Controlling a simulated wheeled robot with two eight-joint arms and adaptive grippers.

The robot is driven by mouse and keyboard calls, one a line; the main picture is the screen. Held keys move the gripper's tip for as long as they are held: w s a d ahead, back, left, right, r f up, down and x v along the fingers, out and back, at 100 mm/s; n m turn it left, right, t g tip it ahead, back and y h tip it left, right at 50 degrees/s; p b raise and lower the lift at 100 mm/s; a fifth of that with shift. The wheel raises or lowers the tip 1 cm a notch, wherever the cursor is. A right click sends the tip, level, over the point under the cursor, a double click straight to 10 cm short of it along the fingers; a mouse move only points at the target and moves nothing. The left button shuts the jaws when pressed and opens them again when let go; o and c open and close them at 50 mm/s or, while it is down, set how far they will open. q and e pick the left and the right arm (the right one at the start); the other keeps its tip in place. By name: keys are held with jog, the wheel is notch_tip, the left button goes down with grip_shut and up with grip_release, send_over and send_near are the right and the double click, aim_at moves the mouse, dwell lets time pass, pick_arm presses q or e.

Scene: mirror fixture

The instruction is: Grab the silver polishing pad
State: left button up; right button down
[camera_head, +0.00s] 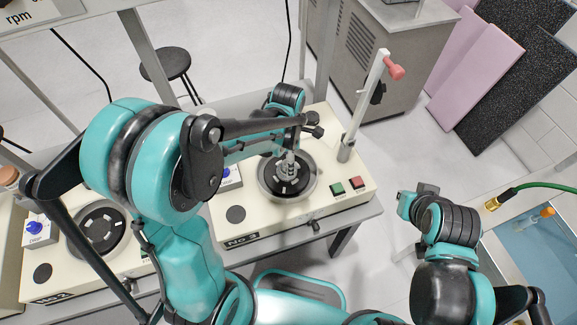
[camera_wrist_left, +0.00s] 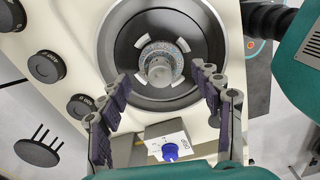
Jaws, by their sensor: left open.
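The silver polishing pad (camera_wrist_left: 160,64) appears to be the small round silver piece at the centre of the dark round platter (camera_wrist_left: 118,42) in the left wrist view. In the head view it shows as a silver upright piece (camera_head: 289,163) on the platter of the machine marked NO 3. My left gripper (camera_wrist_left: 165,82) is open, its two fingers spread on either side below the pad in the wrist picture, with nothing between them. In the head view my left arm reaches over the machine and partly covers it. My right gripper (camera_head: 408,205) is at the right, away from the machine; its fingers are unclear.
A second machine (camera_head: 60,270) with a platter stands at the left. A post with a red knob (camera_head: 395,72) rises at the machine's right back. Green and red buttons (camera_head: 346,186) sit at its right. A blue-knob box (camera_wrist_left: 168,145) lies near my left fingers.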

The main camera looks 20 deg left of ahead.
pick_arm(q)
notch_tip(320, 180, down, 3)
jog(key=shift+b, duration=0.3)
jog(key=c, duration=1.3)
jog(key=shift+r, duration=0.15)
